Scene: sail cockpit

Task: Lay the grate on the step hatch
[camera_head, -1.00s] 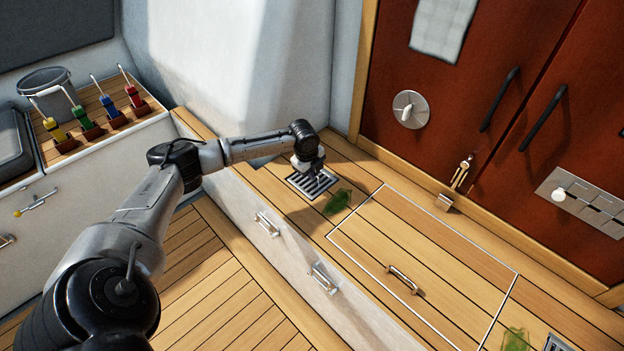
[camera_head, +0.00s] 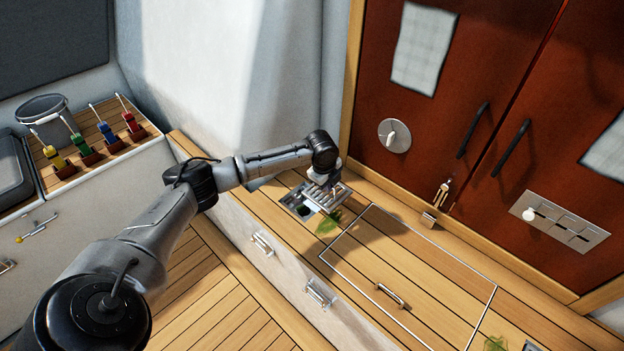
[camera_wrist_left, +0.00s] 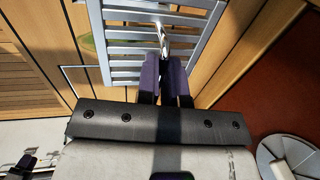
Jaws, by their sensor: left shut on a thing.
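My left gripper (camera_head: 325,186) is shut on the metal slatted grate (camera_head: 334,196) and holds it above the step. The grate and the gripper's dark fingers (camera_wrist_left: 166,75) fill the top of the left wrist view, with the fingers on a small metal piece at the grate's middle (camera_wrist_left: 133,48). The grate hangs up and to the right of an open square drain recess (camera_head: 293,203), partly covering it. The step hatch (camera_head: 420,262) is the white-outlined wooden panel with a metal handle (camera_head: 391,296), to the right of the grate. My right gripper is not in view.
A green leaf (camera_head: 327,224) lies between the recess and the hatch. Another leaf (camera_head: 495,343) lies past the hatch's near corner. Red doors (camera_head: 440,120) with black handles rise behind the step. A small latch (camera_head: 429,219) stands at their foot.

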